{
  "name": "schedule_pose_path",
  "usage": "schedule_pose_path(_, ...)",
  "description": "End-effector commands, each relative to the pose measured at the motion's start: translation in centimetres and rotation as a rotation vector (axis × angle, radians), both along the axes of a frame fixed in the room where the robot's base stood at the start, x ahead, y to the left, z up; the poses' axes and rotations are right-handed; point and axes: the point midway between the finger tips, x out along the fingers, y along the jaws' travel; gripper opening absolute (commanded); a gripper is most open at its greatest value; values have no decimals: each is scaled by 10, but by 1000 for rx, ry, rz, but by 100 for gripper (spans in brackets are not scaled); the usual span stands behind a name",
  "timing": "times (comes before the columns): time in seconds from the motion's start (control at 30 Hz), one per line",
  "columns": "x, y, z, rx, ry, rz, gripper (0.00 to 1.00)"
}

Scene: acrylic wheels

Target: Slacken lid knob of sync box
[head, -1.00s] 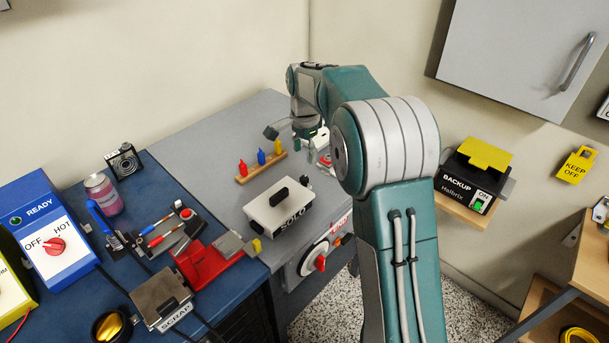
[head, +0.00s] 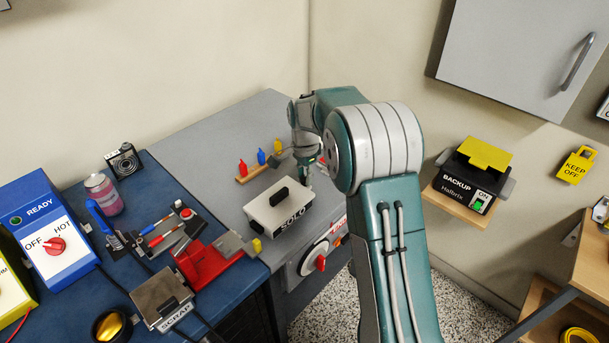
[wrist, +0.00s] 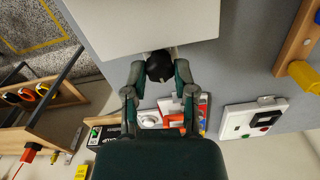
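A white box (head: 269,214) with a black lid handle (head: 279,197) stands on the grey bench; its front label reads "SOLO", and I see no "sync" lettering. In the wrist view, the pale box (wrist: 140,25) fills the upper middle. A round black knob (wrist: 160,67) sticks out from its edge. My gripper (wrist: 159,74) has its two fingers apart, one on each side of the knob. Narrow gaps seem to show between fingertips and knob; contact is not clear. In the head view my gripper is at the box's back right corner, small and partly hidden by my arm.
A wooden rack (head: 250,174) with red, blue and yellow pieces stands behind the box. A panel with a red knob (head: 320,263) is on the bench front below the box. A red vise-like tool (head: 203,262) is left of it. Blue bench tools lie farther left.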

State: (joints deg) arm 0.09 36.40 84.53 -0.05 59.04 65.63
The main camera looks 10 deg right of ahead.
Motion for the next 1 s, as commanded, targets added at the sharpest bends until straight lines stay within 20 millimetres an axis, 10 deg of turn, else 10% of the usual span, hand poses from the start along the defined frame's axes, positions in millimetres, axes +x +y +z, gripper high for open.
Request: schedule_pose_path(1.0,1,1,-3,2,1,407,0)
